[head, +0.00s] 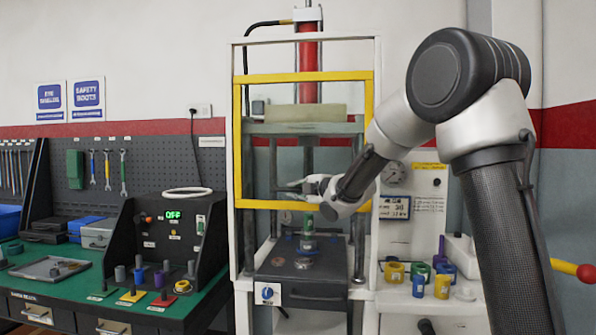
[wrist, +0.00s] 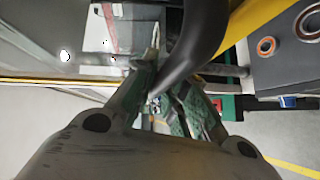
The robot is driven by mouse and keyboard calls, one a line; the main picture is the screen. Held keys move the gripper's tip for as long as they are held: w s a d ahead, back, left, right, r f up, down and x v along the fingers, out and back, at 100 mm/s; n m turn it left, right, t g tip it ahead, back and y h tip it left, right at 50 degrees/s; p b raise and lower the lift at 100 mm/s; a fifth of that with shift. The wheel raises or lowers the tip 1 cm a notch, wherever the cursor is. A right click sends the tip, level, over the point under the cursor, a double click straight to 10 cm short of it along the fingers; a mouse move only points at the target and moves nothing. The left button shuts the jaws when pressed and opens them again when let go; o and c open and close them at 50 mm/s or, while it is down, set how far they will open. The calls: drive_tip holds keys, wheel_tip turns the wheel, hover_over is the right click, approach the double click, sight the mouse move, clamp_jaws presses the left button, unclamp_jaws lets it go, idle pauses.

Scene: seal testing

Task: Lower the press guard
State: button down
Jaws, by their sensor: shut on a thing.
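The press guard is a yellow rectangular frame (head: 300,76) on the front of the white-framed press, in the head view. Its lower bar stands well above the dark press bed (head: 330,262). My gripper (head: 300,187) is at the guard's lower bar, near its middle. In the wrist view a dark curved handle (wrist: 203,35) runs in between the green-padded fingers (wrist: 160,98), and my gripper is shut on it. A yellow guard bar (wrist: 258,20) shows beside the handle. My wrist hides part of the lower bar in the head view.
A control box (head: 160,245) reading OFF is on the green bench at left. Coloured rings (head: 393,272) stand on the right shelf. A red-and-yellow lever (head: 575,269) is at far right.

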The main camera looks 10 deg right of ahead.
wheel_tip(320, 180, down, 22)
drive_tip(key=shift+r, duration=0.2)
drive_tip(key=shift+s+f, duration=0.1)
drive_tip(key=c, duration=1.5)
unclamp_jaws()
drive_tip(key=shift+o, duration=0.2)
drive_tip(key=v, duration=1.2)
